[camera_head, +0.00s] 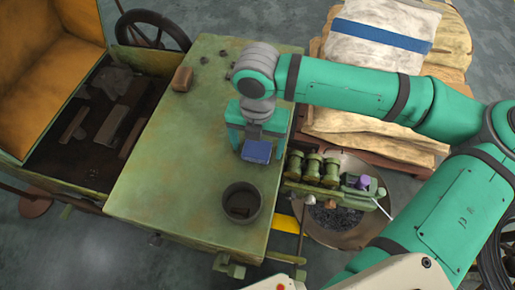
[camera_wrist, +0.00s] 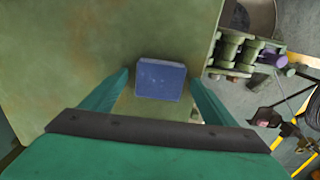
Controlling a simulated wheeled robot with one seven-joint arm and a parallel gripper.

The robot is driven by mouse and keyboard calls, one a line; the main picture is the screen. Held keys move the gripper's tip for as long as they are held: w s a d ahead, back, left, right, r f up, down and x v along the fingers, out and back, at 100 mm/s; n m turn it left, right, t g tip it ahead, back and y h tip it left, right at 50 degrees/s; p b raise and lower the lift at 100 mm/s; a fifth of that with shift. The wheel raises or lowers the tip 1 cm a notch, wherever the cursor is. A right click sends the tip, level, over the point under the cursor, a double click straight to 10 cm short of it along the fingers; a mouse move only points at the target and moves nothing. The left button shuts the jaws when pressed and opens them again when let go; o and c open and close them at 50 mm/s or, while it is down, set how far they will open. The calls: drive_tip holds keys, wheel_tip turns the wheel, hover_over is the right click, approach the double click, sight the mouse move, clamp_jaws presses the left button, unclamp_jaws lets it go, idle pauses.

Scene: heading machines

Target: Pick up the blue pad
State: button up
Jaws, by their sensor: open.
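The blue pad (camera_head: 257,151) is a small flat block on the green machine top, near its right edge. In the wrist view the blue pad (camera_wrist: 161,80) lies just beyond and between the tips of my gripper's two teal fingers. My gripper (camera_head: 250,135) is above the machine top, right behind the pad in the head view. In the wrist view my gripper (camera_wrist: 157,84) is open, with a finger on each side and nothing held. Whether the fingers touch the pad or the surface cannot be told.
A dark round pot (camera_head: 257,210) stands in front of the pad on the machine top (camera_head: 165,165). A brown block (camera_head: 182,79) lies at the back left. A row of green cylinders (camera_head: 314,167) lies just right of the edge. The left of the top is clear.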

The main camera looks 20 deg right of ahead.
sight(257, 148)
drive_tip(key=shift+c, duration=0.5)
drive_tip(key=c, duration=1.1)
drive_tip(key=shift+r, duration=0.1)
wheel_tip(257, 148, up, 10)
drive_tip(key=shift+f, duration=0.1)
drive_tip(key=o, duration=0.5)
drive_tip(key=c, duration=0.3)
